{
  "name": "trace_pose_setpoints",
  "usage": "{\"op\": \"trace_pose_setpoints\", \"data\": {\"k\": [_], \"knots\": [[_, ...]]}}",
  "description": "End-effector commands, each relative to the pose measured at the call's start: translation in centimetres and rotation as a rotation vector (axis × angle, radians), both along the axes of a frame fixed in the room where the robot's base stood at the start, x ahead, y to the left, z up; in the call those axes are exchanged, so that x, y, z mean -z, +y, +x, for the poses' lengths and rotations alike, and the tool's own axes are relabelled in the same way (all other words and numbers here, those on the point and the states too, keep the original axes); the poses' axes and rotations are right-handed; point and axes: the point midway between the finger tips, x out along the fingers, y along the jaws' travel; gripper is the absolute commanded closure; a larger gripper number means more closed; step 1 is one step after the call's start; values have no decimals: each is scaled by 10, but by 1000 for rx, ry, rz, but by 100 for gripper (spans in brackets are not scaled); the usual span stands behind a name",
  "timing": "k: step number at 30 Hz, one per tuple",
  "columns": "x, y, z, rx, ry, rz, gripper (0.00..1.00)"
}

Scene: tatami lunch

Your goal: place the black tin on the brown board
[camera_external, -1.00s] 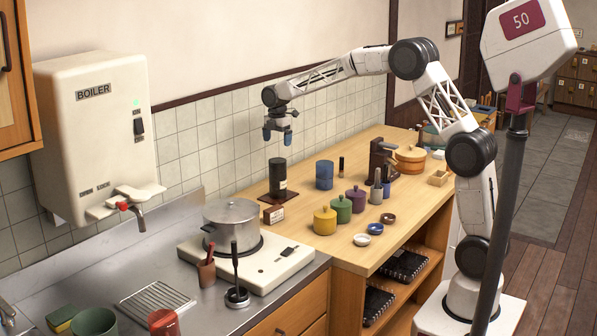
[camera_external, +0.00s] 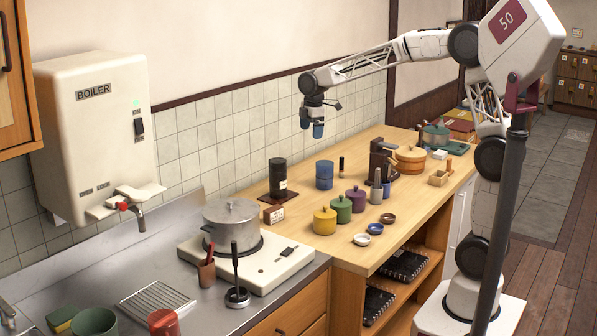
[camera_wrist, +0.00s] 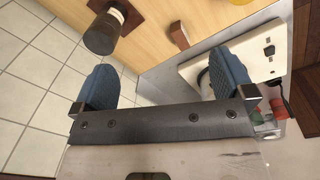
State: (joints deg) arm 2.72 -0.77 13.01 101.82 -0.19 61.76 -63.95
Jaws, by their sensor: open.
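The black tin (camera_external: 278,177) stands upright on the brown board (camera_external: 291,196) at the back left of the wooden counter, near the tiled wall. In the wrist view the tin (camera_wrist: 102,34) stands on the board (camera_wrist: 128,12) at the top, apart from my fingers. My gripper (camera_external: 312,129) is open and empty, raised above the counter, up and to the right of the tin. Its two blue fingertips (camera_wrist: 165,85) are spread wide with nothing between them.
A blue cup (camera_external: 324,175) stands to the right of the tin. A small sign (camera_external: 275,214) stands in front of the board. Yellow, green and purple jars (camera_external: 325,220) stand further forward. A steel pot (camera_external: 231,222) sits on the stove at left. The air around my gripper is clear.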

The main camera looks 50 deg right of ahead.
Motion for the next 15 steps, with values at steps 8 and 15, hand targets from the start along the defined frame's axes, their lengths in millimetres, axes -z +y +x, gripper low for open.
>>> {"op": "trace_pose_setpoints", "data": {"k": [8, 15], "knots": [[-16, 9, -87, 212, -34, 17, 0], [-18, 15, -161, 396, -63, 38, 0]]}}
